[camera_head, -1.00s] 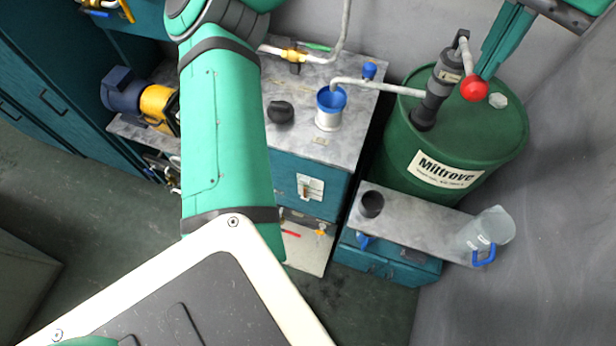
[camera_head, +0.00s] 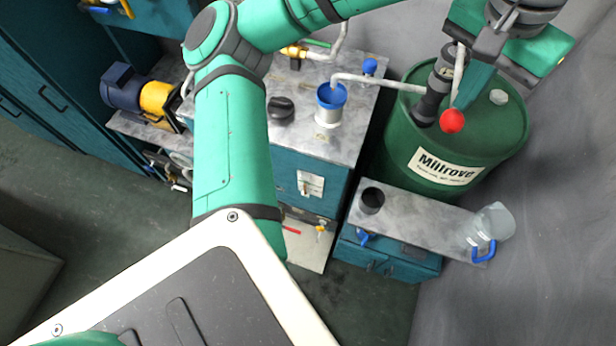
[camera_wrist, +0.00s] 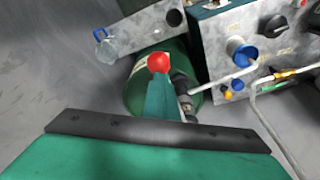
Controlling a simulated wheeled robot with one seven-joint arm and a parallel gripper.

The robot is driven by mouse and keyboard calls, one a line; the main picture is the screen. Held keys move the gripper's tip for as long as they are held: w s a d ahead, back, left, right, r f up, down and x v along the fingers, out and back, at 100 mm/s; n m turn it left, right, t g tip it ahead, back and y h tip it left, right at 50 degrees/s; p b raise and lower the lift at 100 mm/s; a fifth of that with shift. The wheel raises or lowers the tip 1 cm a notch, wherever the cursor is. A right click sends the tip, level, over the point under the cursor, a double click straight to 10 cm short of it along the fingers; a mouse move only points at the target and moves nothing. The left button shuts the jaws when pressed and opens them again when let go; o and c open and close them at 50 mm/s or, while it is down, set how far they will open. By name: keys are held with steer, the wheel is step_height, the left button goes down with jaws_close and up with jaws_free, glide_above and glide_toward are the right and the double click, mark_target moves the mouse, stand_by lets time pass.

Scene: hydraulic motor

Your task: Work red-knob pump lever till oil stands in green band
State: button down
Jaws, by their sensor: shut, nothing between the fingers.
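The pump lever's red knob (camera_head: 452,121) shows low in front of the pump body (camera_head: 434,95) on the green drum (camera_head: 400,135). My gripper (camera_head: 464,100) is shut, its fingers pointing down right beside the knob; I cannot tell whether they touch. In the wrist view the knob (camera_wrist: 159,62) shows at the tips of my gripper (camera_wrist: 160,78). The pump's grey pipe (camera_head: 375,82) ends at a blue-rimmed filler cup (camera_head: 331,97) on the tank top. A small sight gauge (camera_head: 311,185) is on the tank front; its oil level is too small to read.
A clear jug with a blue handle (camera_head: 489,226) and a dark cup (camera_head: 371,200) are on the low bench (camera_head: 420,222) before the drum. A black cap (camera_head: 281,107) is on the tank top. A grey wall stands close right of the drum.

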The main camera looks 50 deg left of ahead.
steer(key=shift+a+f, duration=0.1)
steer(key=shift+f, duration=2.45)
step_height(320, 180, up, 14)
steer(key=shift+f, duration=0.1)
glide_above(452, 115)
steer(key=w, duration=0.2)
steer(key=shift+s+a+f, duration=0.1)
steer(key=shift+s+f, duration=0.05)
steer(key=shift+f, duration=1.3)
steer(key=shift+s+f, duration=0.1)
steer(key=shift+f, duration=1.3)
steer(key=shift+a+f, duration=0.1)
steer(key=shift+f, duration=2.8)
step_height(452, 115, up, 12)
steer(key=shift+f, duration=0.15)
